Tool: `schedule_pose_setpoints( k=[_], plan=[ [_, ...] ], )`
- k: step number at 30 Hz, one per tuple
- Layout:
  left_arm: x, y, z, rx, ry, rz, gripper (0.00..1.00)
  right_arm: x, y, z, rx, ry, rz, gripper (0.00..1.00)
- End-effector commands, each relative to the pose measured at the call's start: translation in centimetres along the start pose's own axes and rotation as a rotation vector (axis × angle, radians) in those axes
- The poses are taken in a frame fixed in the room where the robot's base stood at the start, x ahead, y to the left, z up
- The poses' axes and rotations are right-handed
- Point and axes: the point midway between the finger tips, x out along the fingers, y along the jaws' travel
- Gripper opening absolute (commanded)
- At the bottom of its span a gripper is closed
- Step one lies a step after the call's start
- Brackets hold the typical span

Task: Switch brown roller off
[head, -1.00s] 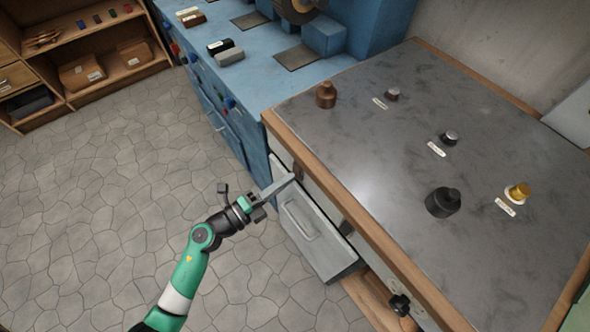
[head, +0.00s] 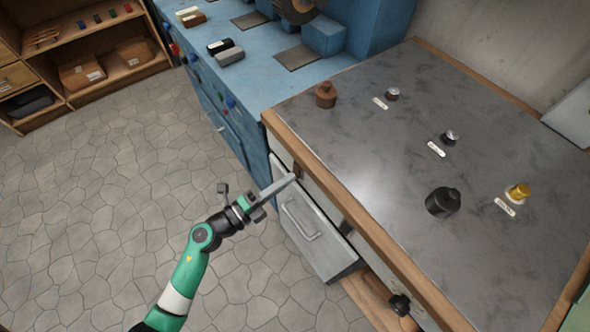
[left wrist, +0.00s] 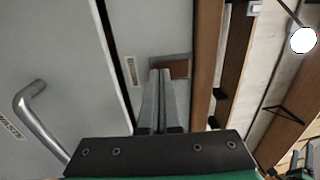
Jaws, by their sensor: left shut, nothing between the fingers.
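My left gripper (head: 291,179) is shut and empty at the front of the metal-topped bench. In the left wrist view its two fingers (left wrist: 162,73) lie together and point at a brown square switch (left wrist: 181,68) on the pale front panel. The fingertips overlap the switch's left part in this view; I cannot tell whether they touch it. A small label (left wrist: 131,70), too small to read, is beside it. In the head view only a small brown patch (head: 297,169) shows at the fingertips.
A grey front with a bar handle (head: 299,222) is just below the fingers. A wooden edge (head: 345,203) borders the bench top (head: 350,130), which holds brown, black and yellow pieces. A blue bench (head: 262,75) stands behind. The floor on the left is clear.

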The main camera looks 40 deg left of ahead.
Motion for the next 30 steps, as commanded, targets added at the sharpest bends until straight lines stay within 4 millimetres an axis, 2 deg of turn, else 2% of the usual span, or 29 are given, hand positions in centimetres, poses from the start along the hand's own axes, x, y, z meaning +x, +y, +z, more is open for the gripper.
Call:
schedule_pose_setpoints(
  k=[24,30],
  plan=[
    [0.5,0.0,0.0,0.000,0.001,0.000,0.00,0.0,0.0,0.0,0.000,0.000,0.000,0.77],
    [-0.8,-0.1,0.1,0.000,-0.002,0.002,0.00,0.3,0.0,-0.3,0.000,0.000,0.000,0.77]
  ],
)
